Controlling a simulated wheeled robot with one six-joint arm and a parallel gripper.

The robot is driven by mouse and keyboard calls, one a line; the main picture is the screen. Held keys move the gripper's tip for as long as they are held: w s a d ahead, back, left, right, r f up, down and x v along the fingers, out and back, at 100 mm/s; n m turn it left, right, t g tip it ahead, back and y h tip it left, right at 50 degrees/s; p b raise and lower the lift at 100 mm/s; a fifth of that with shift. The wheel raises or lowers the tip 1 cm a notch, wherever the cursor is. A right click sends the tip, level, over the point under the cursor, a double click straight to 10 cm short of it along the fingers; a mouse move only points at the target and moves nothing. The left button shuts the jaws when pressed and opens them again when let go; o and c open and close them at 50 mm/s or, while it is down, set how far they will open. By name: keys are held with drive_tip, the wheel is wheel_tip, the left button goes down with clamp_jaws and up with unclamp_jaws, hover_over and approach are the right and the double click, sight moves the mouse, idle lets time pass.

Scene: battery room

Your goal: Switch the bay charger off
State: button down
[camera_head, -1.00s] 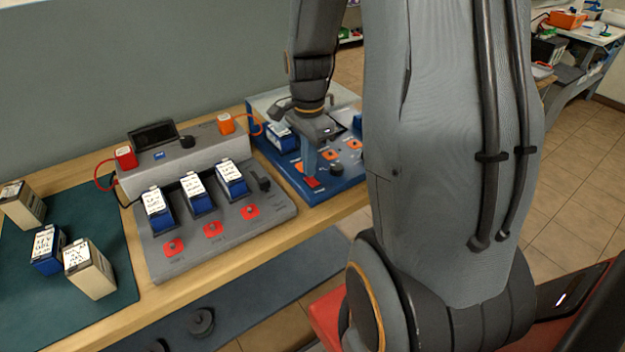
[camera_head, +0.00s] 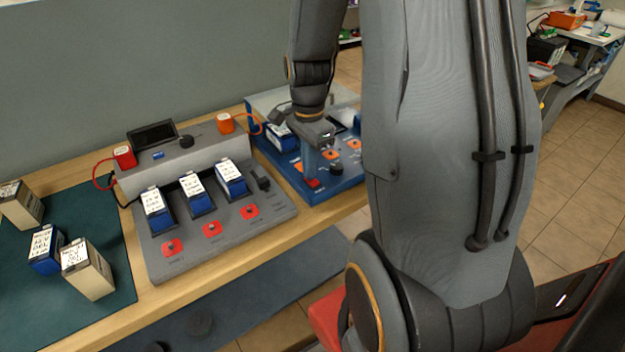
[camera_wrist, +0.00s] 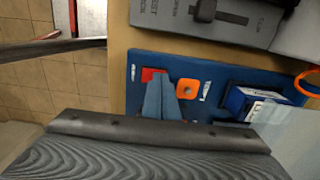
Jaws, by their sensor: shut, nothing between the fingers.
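A blue charger (camera_head: 336,188) stands on the wooden bench, with a red rocker switch (camera_head: 313,183) at its front left corner and orange buttons. My gripper (camera_head: 309,171) is shut and empty, pointing down at this switch. In the wrist view the closed fingertips (camera_wrist: 163,82) are right beside the red switch (camera_wrist: 150,74) and partly cover it, with an orange button (camera_wrist: 187,89) on their other side. I cannot tell whether the fingers touch the switch or which way it is set. A grey charger (camera_head: 275,207) with a dark lever (camera_head: 263,183) stands to the left.
The grey charger holds several blue batteries (camera_head: 195,192) and has red buttons along its front. Loose batteries (camera_head: 88,270) stand on a green mat (camera_head: 118,240) at the left. A blue battery (camera_wrist: 250,102) sits in the blue charger, near my fingers. An orange cable (camera_wrist: 308,84) loops close by.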

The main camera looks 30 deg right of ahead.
wheel_tip(320, 180, up, 7)
drive_tip(key=p, duration=0.6)
idle(0.3)
idle(0.4)
drive_tip(key=s+a+f+n+t+b, duration=0.1)
drive_tip(key=s+a+n+b, duration=0.4)
drive_tip(key=a+n, duration=0.8)
drive_tip(key=s+n, duration=0.2)
drive_tip(key=n, duration=0.2)
drive_tip(key=shift+s+n, duration=0.3)
